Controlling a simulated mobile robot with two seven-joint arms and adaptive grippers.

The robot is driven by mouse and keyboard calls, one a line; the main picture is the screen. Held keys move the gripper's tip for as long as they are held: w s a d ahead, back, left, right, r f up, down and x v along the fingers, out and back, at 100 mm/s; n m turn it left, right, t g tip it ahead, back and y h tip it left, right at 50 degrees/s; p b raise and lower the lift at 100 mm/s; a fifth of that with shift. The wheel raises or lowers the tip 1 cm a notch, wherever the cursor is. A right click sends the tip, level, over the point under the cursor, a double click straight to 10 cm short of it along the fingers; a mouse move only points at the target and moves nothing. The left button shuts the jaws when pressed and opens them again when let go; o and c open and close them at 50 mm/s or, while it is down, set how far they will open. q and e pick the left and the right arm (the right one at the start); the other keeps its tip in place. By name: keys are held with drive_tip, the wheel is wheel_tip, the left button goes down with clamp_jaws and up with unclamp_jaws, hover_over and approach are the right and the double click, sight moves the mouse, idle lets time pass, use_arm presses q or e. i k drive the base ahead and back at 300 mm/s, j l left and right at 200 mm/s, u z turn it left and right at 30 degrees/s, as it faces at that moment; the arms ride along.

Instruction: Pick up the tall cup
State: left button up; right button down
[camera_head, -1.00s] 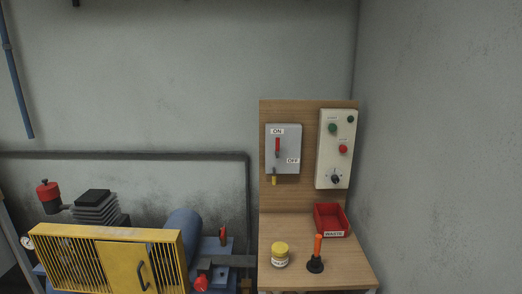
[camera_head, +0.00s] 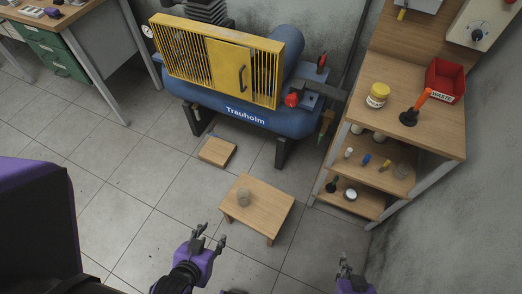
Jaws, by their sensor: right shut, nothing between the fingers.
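My right gripper (camera_head: 344,264) is at the bottom edge, partly cut off, shut and empty, apart from the cups.
A blue compressor (camera_head: 240,114) with a yellow guard stands behind the low table. A wooden block (camera_head: 217,152) lies on the floor. Tiled floor left of the table is clear.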

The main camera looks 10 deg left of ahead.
sight(243, 191)
drive_tip(key=k+j+z, duration=0.1)
drive_tip(key=j+z, duration=0.15)
drive_tip(key=j, duration=0.7)
drive_tip(key=k+j+z, duration=0.1)
drive_tip(key=j, duration=0.2)
drive_tip(key=k+j, duration=0.25)
drive_tip(key=j+z, duration=0.05)
